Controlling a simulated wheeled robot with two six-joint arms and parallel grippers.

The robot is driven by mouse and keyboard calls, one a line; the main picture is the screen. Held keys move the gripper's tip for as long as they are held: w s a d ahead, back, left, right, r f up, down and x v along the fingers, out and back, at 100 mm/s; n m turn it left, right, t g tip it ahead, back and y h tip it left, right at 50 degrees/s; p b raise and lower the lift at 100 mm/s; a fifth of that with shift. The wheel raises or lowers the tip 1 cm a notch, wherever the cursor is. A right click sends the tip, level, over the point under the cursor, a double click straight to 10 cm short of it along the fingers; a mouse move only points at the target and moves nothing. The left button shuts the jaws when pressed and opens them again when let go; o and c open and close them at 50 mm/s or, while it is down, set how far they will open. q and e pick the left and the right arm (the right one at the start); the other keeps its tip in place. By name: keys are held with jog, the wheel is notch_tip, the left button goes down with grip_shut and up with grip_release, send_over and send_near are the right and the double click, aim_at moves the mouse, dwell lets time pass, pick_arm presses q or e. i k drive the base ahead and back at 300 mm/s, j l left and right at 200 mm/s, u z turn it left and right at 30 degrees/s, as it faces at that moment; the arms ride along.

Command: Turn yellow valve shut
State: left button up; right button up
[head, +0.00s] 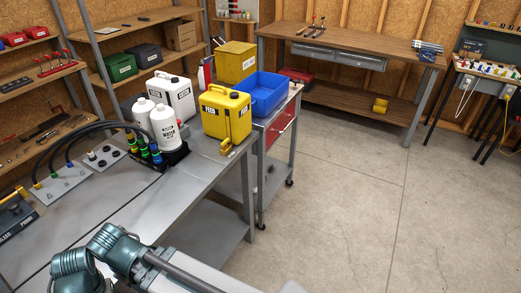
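Two yellow valve-like parts show in the head view. A yellow tap-like part (226,147) sits at the lower front of a yellow canister (225,115), by the far right edge of the grey bench (190,191). A yellow handle (12,199) sits on a dark labelled block at the left picture edge, partly cut off. I cannot tell from this view which one is the valve, or whether either is open or shut. Teal and grey links of my arm show at the bottom. Neither of my grippers is in view.
White bottles (164,128), a white canister (175,95) and black hoses (75,135) with coloured couplings crowd the bench's back. A blue bin (262,96) stands on a red-drawered cart beyond. The concrete floor (340,200) at right is clear.

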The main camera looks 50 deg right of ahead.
aim_at(224, 143)
jog(key=z, duration=1.3)
